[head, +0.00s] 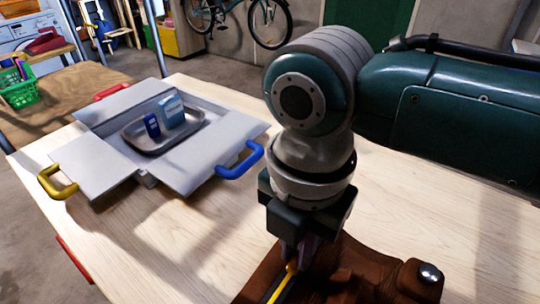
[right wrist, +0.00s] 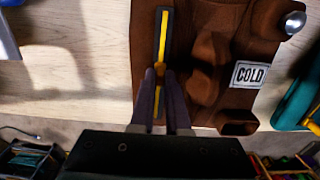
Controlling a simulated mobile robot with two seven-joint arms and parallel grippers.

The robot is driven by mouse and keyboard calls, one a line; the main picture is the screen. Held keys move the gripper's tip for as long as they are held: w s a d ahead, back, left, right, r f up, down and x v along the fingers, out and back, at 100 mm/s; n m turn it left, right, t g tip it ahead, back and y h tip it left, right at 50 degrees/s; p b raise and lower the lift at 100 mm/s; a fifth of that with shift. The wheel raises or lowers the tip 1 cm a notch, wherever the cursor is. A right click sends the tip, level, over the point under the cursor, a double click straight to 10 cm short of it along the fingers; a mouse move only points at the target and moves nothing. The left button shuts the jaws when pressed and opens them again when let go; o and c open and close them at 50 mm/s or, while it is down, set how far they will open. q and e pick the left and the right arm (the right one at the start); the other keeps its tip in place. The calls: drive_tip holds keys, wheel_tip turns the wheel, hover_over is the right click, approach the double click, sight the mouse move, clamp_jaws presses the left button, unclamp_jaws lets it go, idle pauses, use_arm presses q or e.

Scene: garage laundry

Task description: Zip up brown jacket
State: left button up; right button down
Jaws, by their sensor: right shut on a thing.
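The brown jacket (head: 350,276) lies on the wooden table at the bottom of the head view, partly cut off by the frame. My right gripper (head: 300,256) points down over the zipper. In the right wrist view its fingers (right wrist: 160,76) are shut on a small orange-yellow zipper pull (right wrist: 160,67), mostly hidden between the tips. My left gripper is not in view.
A grey box with open flaps (head: 97,165) stands on the table (head: 200,250) at left, with yellow, blue and red handles. A metal tray (head: 150,143) inside holds two blue packages. A silver knob (head: 430,272) sits at the jacket's right. Bare table lies between box and jacket.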

drive_tip(key=w+d, duration=0.1)
drive_tip(key=w+d+b, duration=0.1)
drive_tip(key=w, duration=0.1)
drive_tip(key=w+d+b, duration=0.1)
drive_tip(key=w+d, duration=0.1)
drive_tip(key=shift+w+f, duration=0.1)
drive_tip(key=shift+w, duration=0.1)
drive_tip(key=c, duration=0.9)
unclamp_jaws()
wheel_tip(320, 180, up, 10)
drive_tip(key=shift+r+p, duration=0.1)
drive_tip(key=shift+p, duration=0.3)
